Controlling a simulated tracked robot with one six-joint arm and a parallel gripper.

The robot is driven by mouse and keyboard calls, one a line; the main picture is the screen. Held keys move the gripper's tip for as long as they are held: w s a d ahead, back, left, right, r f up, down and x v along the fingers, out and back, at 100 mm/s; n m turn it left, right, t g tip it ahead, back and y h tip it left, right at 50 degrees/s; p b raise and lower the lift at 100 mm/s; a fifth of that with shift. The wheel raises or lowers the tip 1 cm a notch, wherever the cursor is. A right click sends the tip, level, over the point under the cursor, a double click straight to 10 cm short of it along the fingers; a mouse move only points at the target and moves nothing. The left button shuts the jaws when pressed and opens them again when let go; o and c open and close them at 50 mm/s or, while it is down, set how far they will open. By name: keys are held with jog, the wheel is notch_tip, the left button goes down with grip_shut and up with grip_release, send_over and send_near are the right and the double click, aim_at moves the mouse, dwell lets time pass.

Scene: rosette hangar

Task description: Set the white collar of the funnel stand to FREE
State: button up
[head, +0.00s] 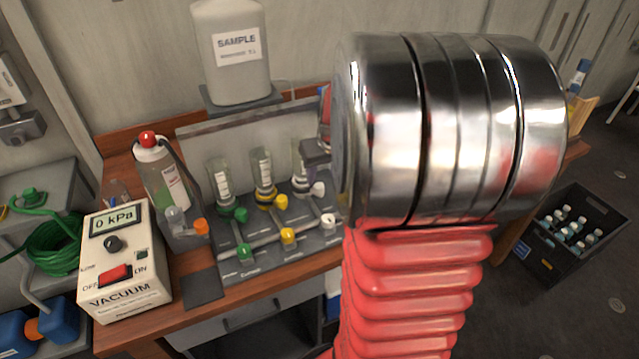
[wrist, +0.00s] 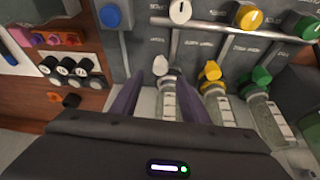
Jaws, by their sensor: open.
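The funnel stand (head: 225,140) is a grey panel on the bench with three clear graduated funnels. The white collar (head: 318,188) is at the foot of the rightmost funnel; in the wrist view its white knob (wrist: 160,64) shows between my fingers. My gripper (wrist: 160,82) is open, its two dark purple fingers to either side of the white-collared funnel, with nothing held. I cannot tell whether they touch it. The collar's setting marks are too small to read. In the head view my arm hides part of the stand's right side.
The yellow collar (wrist: 210,72) and green collar (wrist: 258,78) stand close beside it. White (wrist: 180,12), yellow (wrist: 249,16) and green (wrist: 307,27) valve knobs sit along a pipe. A vacuum box (head: 125,260) and a bottle (head: 163,180) stand left; a black crate (head: 540,262) is on the floor.

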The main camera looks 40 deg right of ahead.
aim_at(320, 186)
jog(key=shift+x, duration=3.3)
grip_shut()
